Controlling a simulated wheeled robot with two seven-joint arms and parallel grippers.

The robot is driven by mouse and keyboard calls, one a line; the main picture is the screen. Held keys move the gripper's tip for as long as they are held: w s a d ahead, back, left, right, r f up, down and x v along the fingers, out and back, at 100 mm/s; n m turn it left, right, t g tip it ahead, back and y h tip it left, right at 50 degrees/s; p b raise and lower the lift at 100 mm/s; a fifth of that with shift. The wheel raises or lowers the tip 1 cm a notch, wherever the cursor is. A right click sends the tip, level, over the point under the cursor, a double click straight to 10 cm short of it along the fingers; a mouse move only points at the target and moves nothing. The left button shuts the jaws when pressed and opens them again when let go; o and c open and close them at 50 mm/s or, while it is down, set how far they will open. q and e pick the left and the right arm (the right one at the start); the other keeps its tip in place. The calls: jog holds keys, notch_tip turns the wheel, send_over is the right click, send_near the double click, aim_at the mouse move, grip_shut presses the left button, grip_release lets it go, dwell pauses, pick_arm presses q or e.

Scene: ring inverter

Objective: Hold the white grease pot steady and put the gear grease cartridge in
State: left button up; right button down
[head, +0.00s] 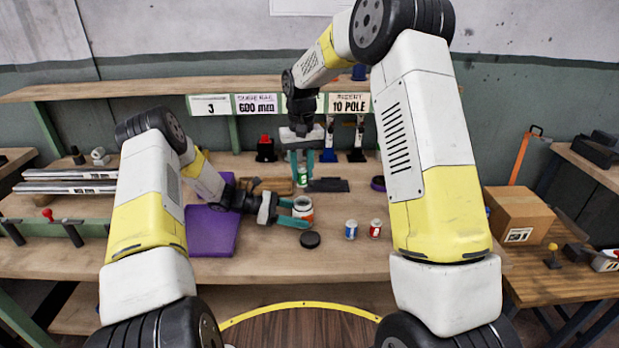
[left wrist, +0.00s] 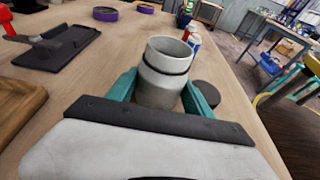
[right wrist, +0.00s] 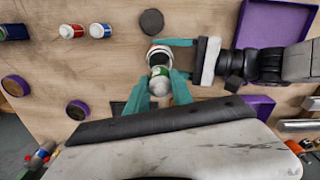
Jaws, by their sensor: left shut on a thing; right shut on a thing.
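The white grease pot (head: 303,210) stands at the middle of the bench with its mouth upward. My left gripper (head: 298,213) is shut on it from the left side. In the left wrist view the pot (left wrist: 166,77) is open at the top, with a dark band below its rim. The gear grease cartridge (head: 303,178), green with a pale end, is in my right gripper (head: 302,170), which points down. In the right wrist view the cartridge (right wrist: 160,77) overlaps the near side of the pot's mouth (right wrist: 160,52). I cannot tell the gap between them.
A black round lid (head: 310,240) lies in front of the pot. A blue can (head: 351,230) and a red can (head: 375,229) stand to the right. A purple tray (head: 212,232) lies left, under my left arm. A cardboard box (head: 520,212) sits far right.

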aim_at(302, 167)
notch_tip(302, 167, down, 7)
dwell(1.1)
jog(key=shift+f, duration=0.1)
jog(key=c, duration=1)
grip_release()
jog(key=shift+c, duration=0.2)
notch_tip(302, 167, up, 12)
